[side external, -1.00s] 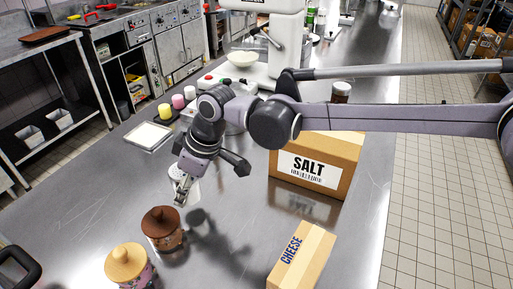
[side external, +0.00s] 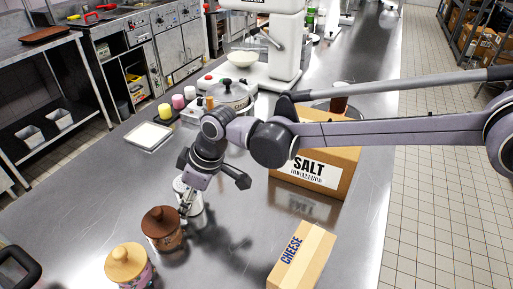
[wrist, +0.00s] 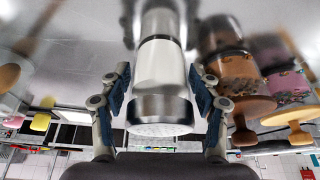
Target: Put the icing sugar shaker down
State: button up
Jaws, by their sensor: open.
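The icing sugar shaker (side external: 194,213), pale with a silvery top, appears to stand upright on the steel counter, just right of a brown-lidded jar. In the wrist view its white body (wrist: 160,65) and broad perforated metal cap (wrist: 160,112) lie between my fingers. My gripper (side external: 186,204) is around the shaker's upper part. In the wrist view my gripper (wrist: 160,96) is open, with one finger on each side and narrow gaps to the shaker. In the side view my gripper partly hides the shaker, and its base contact is hard to make out.
The brown-lidded jar (side external: 162,232) stands close to the shaker, with a tan-lidded jar (side external: 127,266) beyond it. A salt box (side external: 318,168) and a cheese box (side external: 301,256) stand to the right. A white tray (side external: 149,136) lies back left. The counter between shaker and cheese box is clear.

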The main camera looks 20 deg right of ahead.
jog(key=shift+r, duration=0.15)
jog(key=v, duration=1.2)
jog(key=d+r+m+t, duration=0.1)
jog(key=d+r+m, duration=0.2)
jog(key=d, duration=0.9)
jog(key=s+d+f+m+t+h, duration=0.1)
jog(key=s+d+m, duration=0.25)
jog(key=d, duration=0.75)
jog(key=s+d+f+m+t+h, duration=0.15)
jog(key=s+d, duration=0.25)
jog(key=d, duration=0.7)
jog(key=s+d+f+m+t+h, duration=0.1)
jog(key=s+d+f+m, duration=0.2)
jog(key=s+d+f, duration=0.2)
jog(key=s+d, duration=0.2)
jog(key=d, duration=0.2)
jog(key=shift+s+m, duration=0.35)
jog(key=shift+m, duration=0.05)
